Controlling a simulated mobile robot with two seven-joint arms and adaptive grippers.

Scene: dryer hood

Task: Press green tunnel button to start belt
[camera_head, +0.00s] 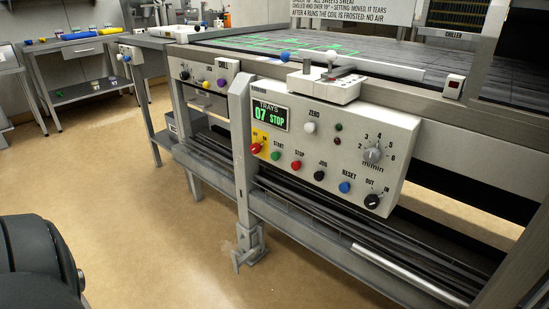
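The green button (275,155), labelled START, sits on the sloped grey control panel (330,205) at the front of the belt table. The red STOP button (296,165) is just right of it, and a red button on a yellow plate (256,148) is just left. A small display (269,115) above reads "TRAYS 07 STOP". Neither of my grippers is in view, and nothing covers the green button.
Black JOG (319,175) and blue RESET (344,187) buttons, a speed dial (373,154) and a white ZERO knob (309,128) share the panel. The dark belt (400,52) lies behind. A metal post (243,160) stands left of the panel. Open floor (150,220) lies in front.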

